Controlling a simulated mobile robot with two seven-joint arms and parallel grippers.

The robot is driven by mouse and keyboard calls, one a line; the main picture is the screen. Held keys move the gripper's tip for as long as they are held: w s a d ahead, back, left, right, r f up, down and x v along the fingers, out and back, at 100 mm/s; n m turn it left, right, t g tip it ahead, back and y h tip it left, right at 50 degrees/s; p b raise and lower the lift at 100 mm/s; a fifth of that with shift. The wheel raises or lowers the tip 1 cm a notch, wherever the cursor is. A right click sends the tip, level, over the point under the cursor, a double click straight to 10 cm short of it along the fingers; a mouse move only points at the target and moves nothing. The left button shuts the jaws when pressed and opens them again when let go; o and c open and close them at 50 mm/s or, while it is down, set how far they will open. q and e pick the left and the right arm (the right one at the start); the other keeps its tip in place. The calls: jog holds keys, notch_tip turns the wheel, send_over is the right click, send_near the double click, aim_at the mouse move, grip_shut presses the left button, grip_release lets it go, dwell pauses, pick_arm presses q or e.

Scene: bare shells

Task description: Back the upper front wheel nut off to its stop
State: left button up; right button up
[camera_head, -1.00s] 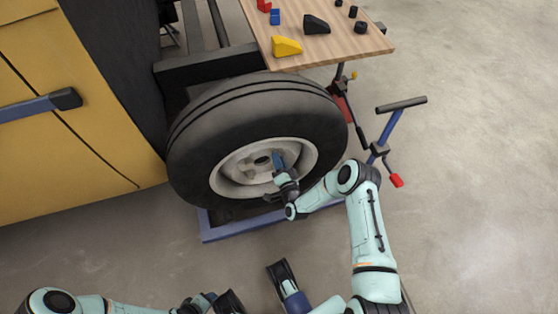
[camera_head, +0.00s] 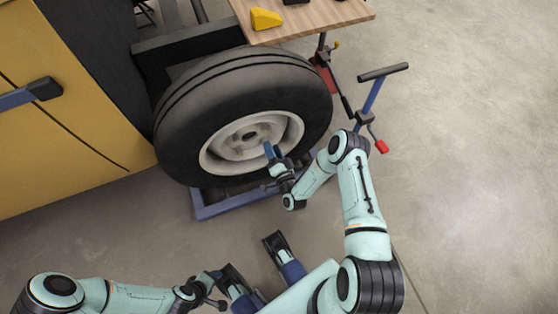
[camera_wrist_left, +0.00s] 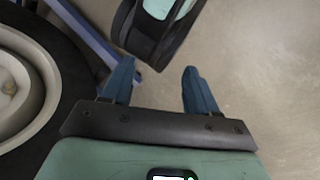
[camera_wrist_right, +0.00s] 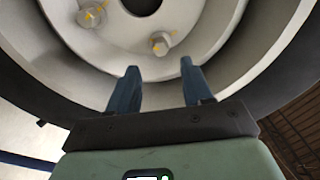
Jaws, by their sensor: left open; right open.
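The wheel (camera_head: 182,120) has a black tyre and a pale rim. In the right wrist view a grey hex wheel nut (camera_wrist_right: 161,42) with a yellow mark sits just beyond my right fingertips; a second marked nut (camera_wrist_right: 90,14) is up and left. I cannot tell which is the upper one. My right gripper (camera_head: 268,150) is at the lower right of the hub; in its wrist view (camera_wrist_right: 160,74) it is open, with nothing between its fingers. My left gripper (camera_head: 214,275) is low in the head view, away from the wheel; its wrist view (camera_wrist_left: 157,72) shows it open and empty.
A wooden table (camera_head: 310,18) with a yellow wedge (camera_head: 265,19) overhangs the wheel. A blue stand with a black T-handle (camera_head: 383,72) and red grip is to the right. A blue frame (camera_head: 235,204) lies under the wheel. The yellow body fills the left; the floor at right is clear.

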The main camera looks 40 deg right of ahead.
pick_arm(q)
jog(key=shift+s+d+r+g+p, duration=0.3)
jog(key=shift+s+d+r+p, duration=0.1)
jog(key=shift+s+r, duration=0.35)
pick_arm(e)
jog(key=v, duration=0.6)
jog(key=shift+s, duration=0.25)
pick_arm(q)
jog(key=shift+f, duration=0.1)
